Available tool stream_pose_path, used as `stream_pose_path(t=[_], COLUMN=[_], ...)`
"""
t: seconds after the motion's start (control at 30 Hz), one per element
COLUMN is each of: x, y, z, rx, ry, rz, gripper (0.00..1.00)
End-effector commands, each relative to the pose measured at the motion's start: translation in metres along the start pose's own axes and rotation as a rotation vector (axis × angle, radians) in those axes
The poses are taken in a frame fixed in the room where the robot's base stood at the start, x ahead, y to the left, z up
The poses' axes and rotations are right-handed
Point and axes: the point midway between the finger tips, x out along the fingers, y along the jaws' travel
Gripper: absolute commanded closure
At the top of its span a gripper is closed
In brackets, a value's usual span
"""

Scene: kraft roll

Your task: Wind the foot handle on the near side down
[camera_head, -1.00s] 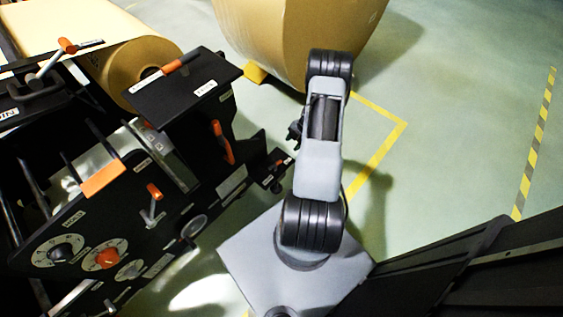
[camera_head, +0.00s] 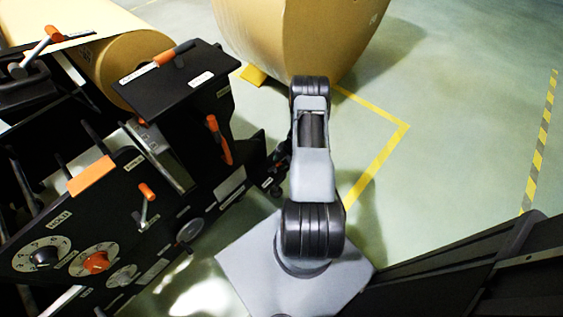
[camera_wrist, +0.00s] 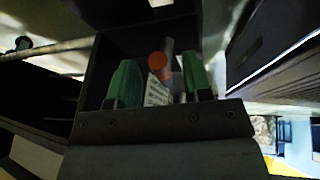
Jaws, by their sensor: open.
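In the wrist view a handle with a round orange end (camera_wrist: 158,64) and a grey rod shows between the two green fingertips of my gripper (camera_wrist: 161,80). The fingers are apart, with the handle between them in the picture; I cannot tell how deep it sits or whether they touch it. A white label lies below the orange end. In the head view my gripper (camera_head: 281,162) is a dark shape partly hidden by my arm, low beside the machine's end foot (camera_head: 268,184). The foot handle itself cannot be made out there.
The black machine (camera_head: 110,180) fills the left, with an orange side handle (camera_head: 218,140), a small orange lever (camera_head: 147,193) and dials. A large kraft roll (camera_head: 290,40) stands behind. Green floor (camera_head: 450,130) to the right is open, with yellow lines.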

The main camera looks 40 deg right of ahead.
Motion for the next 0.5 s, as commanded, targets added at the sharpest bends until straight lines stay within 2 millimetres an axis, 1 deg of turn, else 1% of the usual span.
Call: stream_pose_path(t=[0.27,0.5], x=[0.0004,0.0003], y=[0.0003,0.0004], z=[-0.0001,-0.0001], rx=[-0.001,-0.001], ry=[0.000,0.000], rz=[0.000,0.000], gripper=[0.56,0.79])
